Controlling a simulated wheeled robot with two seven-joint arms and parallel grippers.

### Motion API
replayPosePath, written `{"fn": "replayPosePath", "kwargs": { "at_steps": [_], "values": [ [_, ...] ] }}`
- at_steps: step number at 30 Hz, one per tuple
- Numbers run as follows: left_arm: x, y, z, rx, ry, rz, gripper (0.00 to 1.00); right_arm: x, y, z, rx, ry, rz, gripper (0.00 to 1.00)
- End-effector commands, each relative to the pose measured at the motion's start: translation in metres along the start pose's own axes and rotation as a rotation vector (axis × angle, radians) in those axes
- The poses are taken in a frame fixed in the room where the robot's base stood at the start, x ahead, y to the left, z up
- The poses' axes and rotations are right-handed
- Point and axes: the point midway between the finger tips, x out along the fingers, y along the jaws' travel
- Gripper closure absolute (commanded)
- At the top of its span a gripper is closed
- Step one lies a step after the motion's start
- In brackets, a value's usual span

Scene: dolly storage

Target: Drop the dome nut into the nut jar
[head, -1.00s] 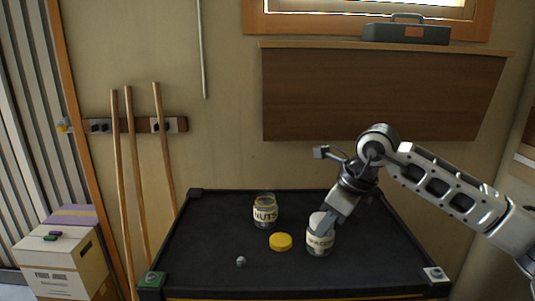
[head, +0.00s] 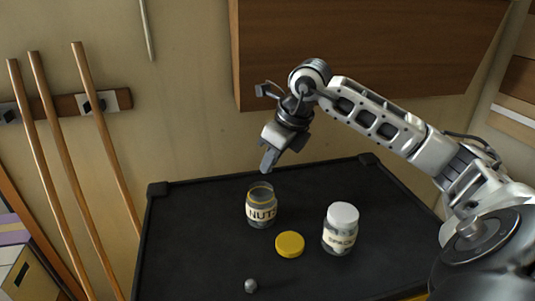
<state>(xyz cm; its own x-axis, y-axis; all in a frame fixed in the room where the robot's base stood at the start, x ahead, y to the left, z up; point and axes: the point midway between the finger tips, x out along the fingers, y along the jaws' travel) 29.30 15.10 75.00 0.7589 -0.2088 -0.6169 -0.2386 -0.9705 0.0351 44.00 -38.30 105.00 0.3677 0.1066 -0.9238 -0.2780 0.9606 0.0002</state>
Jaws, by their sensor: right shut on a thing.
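The nut jar (head: 261,212) is clear glass with a NUTS label and stands open on the black dolly top (head: 200,240). My right gripper (head: 268,161) is above the jar's mouth, apart from it, fingers pointing down. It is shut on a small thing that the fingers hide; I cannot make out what. A small grey, rounded metal piece (head: 251,286) lies on the top near the front; it is too small to tell whether it is a dome nut. My left gripper is not in view.
A yellow lid (head: 290,244) lies flat between the nut jar and a white-lidded spacer jar (head: 340,229) to its right. The dolly top has a raised rim. Wooden poles (head: 101,150) lean on the wall at left. The top's left and right sides are clear.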

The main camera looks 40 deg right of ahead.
Motion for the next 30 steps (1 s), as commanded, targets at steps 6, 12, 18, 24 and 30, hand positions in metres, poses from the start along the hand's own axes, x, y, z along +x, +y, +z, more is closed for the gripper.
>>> {"fn": "replayPosePath", "kwargs": {
  "at_steps": [6, 12, 18, 24, 30],
  "values": [
    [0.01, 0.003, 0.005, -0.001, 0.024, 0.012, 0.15, 0.03, 0.0, -0.012, 0.0, 0.0, 0.0, 1.0],
    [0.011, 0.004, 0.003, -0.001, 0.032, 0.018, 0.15, 0.039, 0.0, -0.016, 0.0, -0.002, -0.001, 1.0],
    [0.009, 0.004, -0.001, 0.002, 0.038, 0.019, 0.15, 0.038, 0.0, -0.016, -0.001, -0.001, -0.001, 1.0],
    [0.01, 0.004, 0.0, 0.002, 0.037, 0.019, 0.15, 0.039, 0.0, -0.016, -0.001, -0.001, 0.0, 0.56],
    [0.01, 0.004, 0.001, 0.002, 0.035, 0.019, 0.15, 0.038, 0.0, -0.016, -0.001, 0.0, 0.0, 0.56]
  ]
}}
